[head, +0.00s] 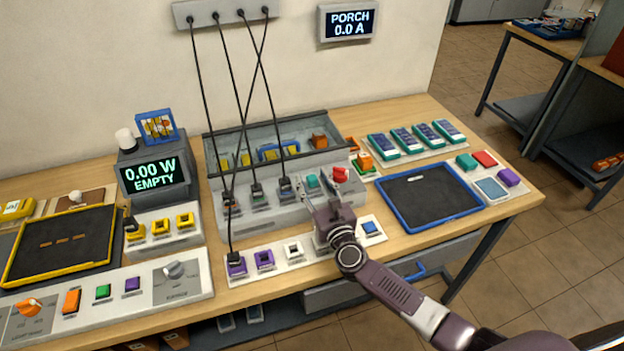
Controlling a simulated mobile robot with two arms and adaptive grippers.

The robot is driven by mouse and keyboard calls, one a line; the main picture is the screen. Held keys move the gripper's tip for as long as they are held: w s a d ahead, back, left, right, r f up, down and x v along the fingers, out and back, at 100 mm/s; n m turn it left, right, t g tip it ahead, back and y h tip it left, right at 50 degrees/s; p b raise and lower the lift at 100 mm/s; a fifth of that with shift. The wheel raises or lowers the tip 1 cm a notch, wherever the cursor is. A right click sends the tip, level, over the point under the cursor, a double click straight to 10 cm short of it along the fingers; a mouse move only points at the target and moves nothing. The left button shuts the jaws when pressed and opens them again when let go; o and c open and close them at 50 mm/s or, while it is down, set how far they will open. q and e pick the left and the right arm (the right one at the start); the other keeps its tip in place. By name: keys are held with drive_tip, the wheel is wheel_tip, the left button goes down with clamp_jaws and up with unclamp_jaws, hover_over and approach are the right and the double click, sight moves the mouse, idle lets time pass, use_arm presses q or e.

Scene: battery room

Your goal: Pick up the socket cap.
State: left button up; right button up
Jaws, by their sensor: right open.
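I cannot tell for sure which piece is the socket cap. A small teal piece (312,181) and a red piece (340,174) sit at the right end of the grey socket box (262,215). My right gripper (320,197) is open, just in front of these two pieces, over the front right of the box. It looks empty; whether it touches anything is unclear. My right gripper and wrist hide part of the box and part of the white strip (310,250) in front. My left gripper is not in view.
Black cables run from the wall bar (225,11) down to the sockets and strip. A blue-rimmed tray (384,217) lies to the right, with several teal modules behind it. A display reading EMPTY (153,176) stands left. A yellow-rimmed tray (18,272) lies far left.

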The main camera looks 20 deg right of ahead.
drive_tip(key=shift+w, duration=0.8)
drive_tip(key=c, duration=1)
drive_tip(key=shift+s, duration=0.1)
